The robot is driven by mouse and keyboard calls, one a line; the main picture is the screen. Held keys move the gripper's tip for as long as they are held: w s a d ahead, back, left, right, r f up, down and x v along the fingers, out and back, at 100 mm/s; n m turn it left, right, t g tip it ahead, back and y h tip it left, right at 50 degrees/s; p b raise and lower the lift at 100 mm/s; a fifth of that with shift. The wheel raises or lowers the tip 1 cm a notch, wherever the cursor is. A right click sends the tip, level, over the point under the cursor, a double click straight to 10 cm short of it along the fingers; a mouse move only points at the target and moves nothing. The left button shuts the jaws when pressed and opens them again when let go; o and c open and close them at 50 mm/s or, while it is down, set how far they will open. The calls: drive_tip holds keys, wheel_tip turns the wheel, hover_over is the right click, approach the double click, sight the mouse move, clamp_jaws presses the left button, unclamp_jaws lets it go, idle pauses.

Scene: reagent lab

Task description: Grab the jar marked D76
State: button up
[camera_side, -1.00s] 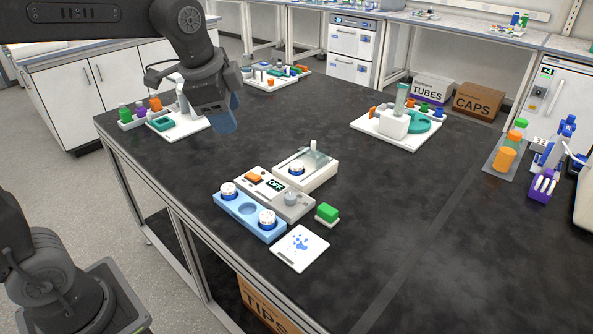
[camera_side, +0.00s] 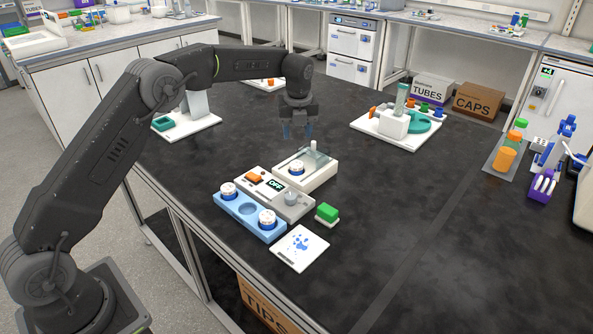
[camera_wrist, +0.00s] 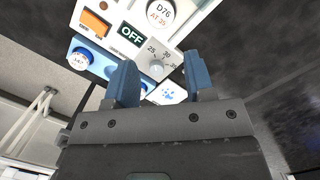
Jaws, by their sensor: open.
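The jar marked D76 (camera_wrist: 158,12) shows its white lid at the top edge of the wrist view, partly cut off. In the side view this jar (camera_side: 297,168) is low with a dark blue lower part and sits in a white open-topped holder (camera_side: 318,178). My gripper (camera_side: 297,133) points down above and behind that holder, apart from the jar. In the wrist view my gripper's (camera_wrist: 158,68) two blue fingers are spread with nothing between them.
A grey control box (camera_side: 291,206) reading OFF adjoins the holder. A blue rack (camera_side: 247,222) holds two similar white-lidded jars (camera_side: 229,190). A green-topped block (camera_side: 327,212) and a white card (camera_side: 299,248) lie nearby. A white station (camera_side: 395,125) stands behind right. The right tabletop has free room.

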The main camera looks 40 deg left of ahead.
sight(296, 164)
drive_tip(key=f, duration=0.4)
drive_tip(key=w+a+f, duration=0.1)
drive_tip(key=f, duration=0.7)
drive_tip(key=shift+w+a+f, duration=0.1)
drive_tip(key=shift+w+a, duration=0.1)
drive_tip(key=c, duration=0.6)
drive_tip(key=shift+o, duration=0.2)
